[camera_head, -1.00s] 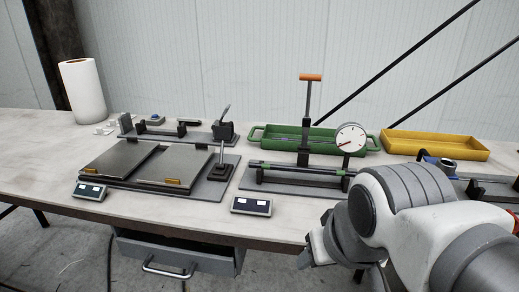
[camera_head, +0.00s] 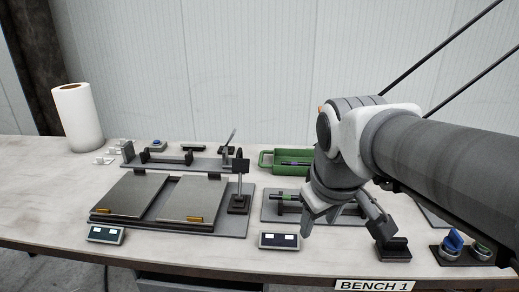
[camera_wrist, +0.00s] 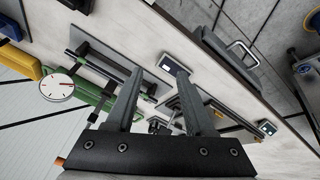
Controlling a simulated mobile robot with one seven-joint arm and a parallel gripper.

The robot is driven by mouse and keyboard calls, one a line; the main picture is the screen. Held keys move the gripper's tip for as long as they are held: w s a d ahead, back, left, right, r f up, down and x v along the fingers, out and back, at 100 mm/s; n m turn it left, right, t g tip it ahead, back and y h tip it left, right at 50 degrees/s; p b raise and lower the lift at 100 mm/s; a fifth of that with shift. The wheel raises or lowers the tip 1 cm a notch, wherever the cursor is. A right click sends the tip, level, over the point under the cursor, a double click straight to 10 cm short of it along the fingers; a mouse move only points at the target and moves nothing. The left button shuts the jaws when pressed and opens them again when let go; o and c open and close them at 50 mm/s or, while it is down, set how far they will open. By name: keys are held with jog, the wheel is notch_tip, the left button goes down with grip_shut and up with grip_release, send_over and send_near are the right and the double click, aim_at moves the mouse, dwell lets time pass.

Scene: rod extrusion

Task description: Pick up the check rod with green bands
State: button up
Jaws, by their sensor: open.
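A thin dark rod lies across the dial-gauge fixture (camera_head: 268,212); its left end (camera_head: 283,197) shows in the head view, and my arm hides the rest. In the wrist view the rod (camera_wrist: 96,67) runs diagonally, with greenish marks near its right part. A dark rod with purplish bands (camera_head: 297,163) lies in the green tray (camera_head: 266,160). My gripper (camera_head: 319,224) is above the front of the fixture, open and empty. In the wrist view its two fingers (camera_wrist: 160,78) are spread beside the rod's right end, apart from each other.
The dial gauge (camera_wrist: 57,86) stands beside the rod in the wrist view. A small display (camera_head: 279,241) sits at the bench front. Two flat plates (camera_head: 130,196) lie left. A white roll (camera_head: 78,118) stands at the back left.

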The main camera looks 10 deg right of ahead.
jog(key=w+d+r+n+g+p, duration=0.2)
jog(key=w+d+r+n+p, duration=0.2)
jog(key=w+n+p, duration=0.35)
jog(key=w+d+r+n+g+p, duration=0.25)
jog(key=w+r+n+p, duration=0.2)
jog(key=w+p, duration=0.5)
jog(key=shift+t+y, duration=0.3)
jog(key=shift+t, duration=0.05)
jog(key=f, duration=0.4)
jog(key=w+f+b, duration=0.1)
jog(key=f, duration=0.3)
jog(key=w+d+f+b, duration=0.1)
jog(key=f, duration=0.3)
jog(key=shift+w+f, duration=0.1)
jog(key=shift+w, duration=0.1)
jog(key=shift+d+f, duration=0.15)
jog(key=shift+f, duration=1.2)
jog(key=shift+d+f, duration=0.1)
jog(key=shift+f, duration=1.2)
grip_shut()
